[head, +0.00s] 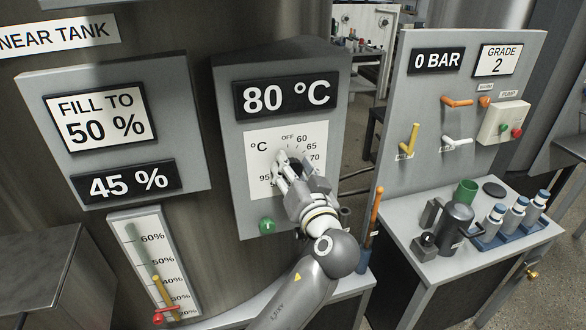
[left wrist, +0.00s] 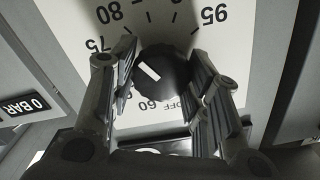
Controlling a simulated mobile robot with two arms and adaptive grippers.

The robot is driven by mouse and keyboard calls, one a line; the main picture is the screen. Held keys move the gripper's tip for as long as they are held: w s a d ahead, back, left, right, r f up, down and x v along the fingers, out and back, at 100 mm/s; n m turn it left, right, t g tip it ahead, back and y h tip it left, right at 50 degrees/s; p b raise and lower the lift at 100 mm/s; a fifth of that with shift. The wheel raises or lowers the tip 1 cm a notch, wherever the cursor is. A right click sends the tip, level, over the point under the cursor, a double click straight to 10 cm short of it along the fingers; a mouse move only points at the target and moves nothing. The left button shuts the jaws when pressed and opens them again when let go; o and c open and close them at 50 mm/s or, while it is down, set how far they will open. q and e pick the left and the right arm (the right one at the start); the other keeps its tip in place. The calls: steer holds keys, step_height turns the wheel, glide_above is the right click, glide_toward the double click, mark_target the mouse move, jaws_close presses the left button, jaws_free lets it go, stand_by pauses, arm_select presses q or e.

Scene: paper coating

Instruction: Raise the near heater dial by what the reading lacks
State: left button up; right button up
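The near heater dial is a black round knob (left wrist: 170,75) with a white mark, on a white scale plate (head: 258,150) running from OFF and 60 to 95 °C. In the left wrist view the scale is upside down, and the mark points left, towards the side of the 75; a finger hides some numbers there. The reading display (head: 285,97) above shows 80 °C. My left gripper (head: 290,163) is at the dial, its fingers open on either side of the knob; I cannot tell whether they touch it. In the head view the gripper mostly hides the knob. My right gripper is not in view.
A green knob (head: 267,226) sits below the scale. The left panel (head: 195,148) reads FILL TO 50 % and 45 %, above a level gauge (head: 146,262). The right panel (head: 405,108) has levers, 0 BAR and GRADE 2. A bench (head: 400,240) holds a dark jug and bottles.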

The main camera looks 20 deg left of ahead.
arm_select(q)
steer(key=c, duration=0.4)
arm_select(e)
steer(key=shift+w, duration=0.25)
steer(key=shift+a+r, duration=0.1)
arm_select(q)
steer(key=shift+m+p, duration=0.5)
steer(key=shift+m, duration=0.5)
steer(key=m+p, duration=0.1)
steer(key=m, duration=0.2)
steer(key=shift+m+p, duration=0.35)
steer(key=shift+m, duration=0.05)
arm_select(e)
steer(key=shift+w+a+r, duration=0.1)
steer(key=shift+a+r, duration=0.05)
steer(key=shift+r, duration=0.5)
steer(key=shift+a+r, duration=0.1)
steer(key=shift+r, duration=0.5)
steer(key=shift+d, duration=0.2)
